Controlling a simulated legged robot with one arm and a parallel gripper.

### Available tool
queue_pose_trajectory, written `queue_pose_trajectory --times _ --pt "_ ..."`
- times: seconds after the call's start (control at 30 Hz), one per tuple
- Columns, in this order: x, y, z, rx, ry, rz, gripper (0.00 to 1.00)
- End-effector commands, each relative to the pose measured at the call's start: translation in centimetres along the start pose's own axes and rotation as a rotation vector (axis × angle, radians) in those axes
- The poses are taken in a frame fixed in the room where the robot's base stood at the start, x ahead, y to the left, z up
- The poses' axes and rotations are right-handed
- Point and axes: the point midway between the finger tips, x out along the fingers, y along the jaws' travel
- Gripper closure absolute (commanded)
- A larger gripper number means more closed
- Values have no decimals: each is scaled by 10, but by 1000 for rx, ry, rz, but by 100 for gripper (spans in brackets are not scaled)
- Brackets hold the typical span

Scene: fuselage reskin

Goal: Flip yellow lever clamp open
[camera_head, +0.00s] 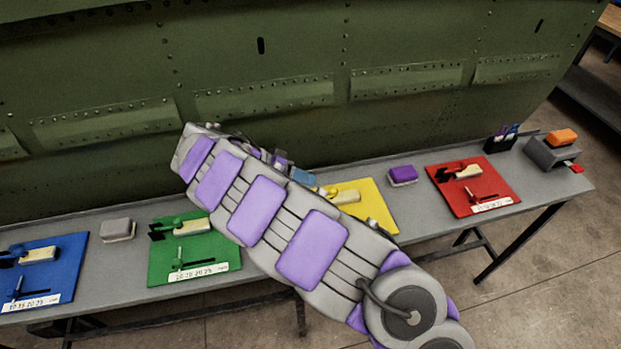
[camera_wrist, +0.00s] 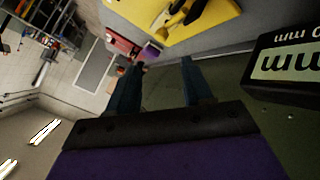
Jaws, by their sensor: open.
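The yellow board (camera_head: 377,206) lies on the grey bench, partly hidden behind my arm. Its yellow lever clamp (camera_head: 343,194) shows only in part there. In the wrist view the yellow board (camera_wrist: 222,22) is at the top, with the black and yellow clamp (camera_wrist: 182,12) on it, cut by the frame edge. My gripper (camera_wrist: 162,63) is open, with two dark blue fingers apart and nothing between them. The clamp lies beyond the fingertips and is not between them. In the head view my arm hides most of the gripper.
The bench (camera_head: 120,262) also bears blue (camera_head: 60,272), green (camera_head: 222,258) and red (camera_head: 503,188) boards with clamps. A purple block (camera_head: 402,175) sits between yellow and red. The green riveted fuselage panel (camera_head: 300,50) rises close behind. A black labelled object (camera_wrist: 288,65) is right in the wrist view.

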Motion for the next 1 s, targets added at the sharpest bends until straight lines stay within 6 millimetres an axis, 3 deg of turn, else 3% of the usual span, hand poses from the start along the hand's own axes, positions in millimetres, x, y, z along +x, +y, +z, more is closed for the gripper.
queue_pose_trajectory --times 0.2,0.5,1.0 --pt "-43 0 -1 -1 0 0 50" --pt "-85 -2 0 -3 -1 -2 50" --pt "-120 0 -1 0 -1 -1 50"
